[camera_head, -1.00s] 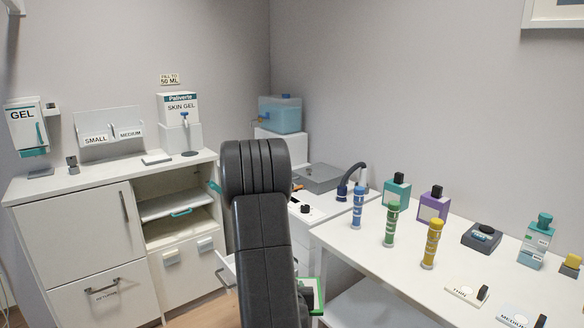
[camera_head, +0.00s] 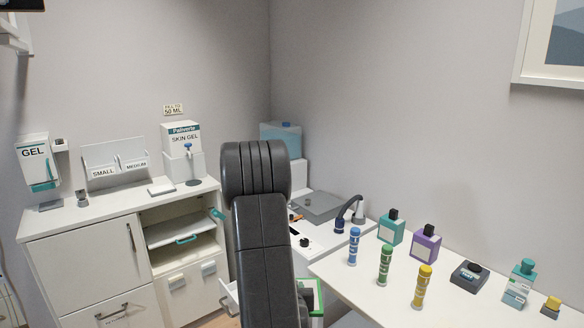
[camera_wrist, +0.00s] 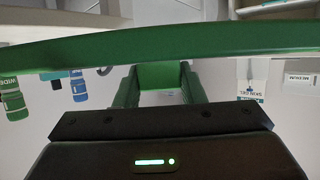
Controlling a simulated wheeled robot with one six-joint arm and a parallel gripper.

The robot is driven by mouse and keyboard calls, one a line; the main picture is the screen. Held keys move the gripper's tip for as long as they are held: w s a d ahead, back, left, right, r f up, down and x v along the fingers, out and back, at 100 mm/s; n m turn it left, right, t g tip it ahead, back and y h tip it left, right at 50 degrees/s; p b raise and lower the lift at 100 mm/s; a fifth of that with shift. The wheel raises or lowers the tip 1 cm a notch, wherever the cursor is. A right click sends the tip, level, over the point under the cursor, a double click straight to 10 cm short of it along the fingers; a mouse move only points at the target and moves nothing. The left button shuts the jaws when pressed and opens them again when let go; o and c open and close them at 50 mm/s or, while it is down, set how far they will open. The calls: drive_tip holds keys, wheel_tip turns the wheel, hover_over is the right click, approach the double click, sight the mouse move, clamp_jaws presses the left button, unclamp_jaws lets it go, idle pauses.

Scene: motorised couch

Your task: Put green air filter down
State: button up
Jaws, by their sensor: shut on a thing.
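The green air filter (camera_head: 319,296) shows in the head view as a green frame around a pale face, low beside my black arm, which hides part of it. In the wrist view its green frame (camera_wrist: 160,43) runs as a long bar across the whole picture. My gripper (camera_wrist: 160,80) is shut on a green part of the filter below that bar. The filter appears held in the air; no contact with a surface shows.
A white table (camera_head: 375,285) at right carries blue, green and yellow bottles (camera_head: 424,287), teal and purple containers and a dark device (camera_head: 468,274). A white cabinet (camera_head: 85,260) with an open shelf section stands at left. A grey-topped white unit (camera_head: 318,207) stands in the back corner.

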wheel_tip(320, 180, down, 11)
drive_tip(key=s, duration=0.2)
drive_tip(key=shift+s, duration=0.2)
